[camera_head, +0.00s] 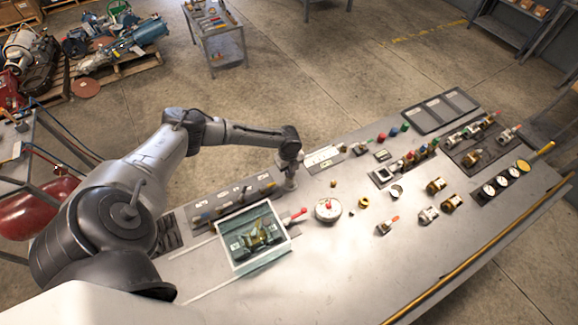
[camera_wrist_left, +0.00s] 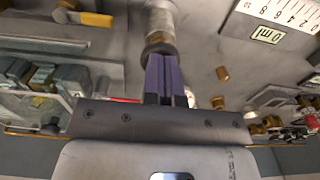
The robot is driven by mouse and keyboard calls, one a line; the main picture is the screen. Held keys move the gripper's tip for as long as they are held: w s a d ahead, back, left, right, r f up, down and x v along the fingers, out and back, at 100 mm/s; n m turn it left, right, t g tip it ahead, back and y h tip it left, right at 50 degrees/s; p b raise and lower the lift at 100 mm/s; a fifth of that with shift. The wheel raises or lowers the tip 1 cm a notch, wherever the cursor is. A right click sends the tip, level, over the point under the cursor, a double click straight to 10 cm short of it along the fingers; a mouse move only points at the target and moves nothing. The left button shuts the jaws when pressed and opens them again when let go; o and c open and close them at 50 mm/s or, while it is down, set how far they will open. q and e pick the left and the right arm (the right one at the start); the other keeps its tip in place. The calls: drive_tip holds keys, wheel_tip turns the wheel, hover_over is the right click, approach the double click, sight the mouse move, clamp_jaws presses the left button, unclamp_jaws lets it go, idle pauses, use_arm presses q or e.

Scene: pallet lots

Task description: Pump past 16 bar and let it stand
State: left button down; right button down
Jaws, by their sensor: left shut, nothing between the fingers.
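My left gripper (camera_head: 291,164) is over the bench's back edge, left of its middle. In the left wrist view its purple fingers (camera_wrist_left: 166,78) are shut and empty. Their tips are at the dark collar of an upright metal cylinder (camera_wrist_left: 159,20); I cannot tell whether they touch it. A round white dial (camera_head: 328,209) lies to the right and nearer on the bench, its reading too small to make out. A red-handled lever (camera_head: 297,215) is beside a clear-topped case (camera_head: 253,238) with a brass fitting inside. My right gripper is not in view.
The bench (camera_head: 350,265) carries several valves, coloured buttons (camera_head: 394,131) and small gauges (camera_head: 501,181) to the right. A numbered scale plate (camera_wrist_left: 275,14) shows in the left wrist view. The bench's front is mostly clear. A pallet with machinery (camera_head: 115,50) stands behind left.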

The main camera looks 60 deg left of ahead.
use_arm(q)
drive_tip(key=shift+f, duration=0.4)
drive_tip(key=shift+r, duration=0.1)
drive_tip(key=shift+r+p, duration=0.35)
drive_tip(key=shift+p, duration=0.15)
wheel_tip(320, 180, up, 4)
drive_tip(key=p, duration=0.3)
drive_tip(key=shift+w+r, duration=0.1)
drive_tip(key=shift+r, duration=0.3)
wheel_tip(320, 180, up, 9)
drive_tip(key=b, duration=0.1)
drive_tip(key=shift+a, duration=0.1)
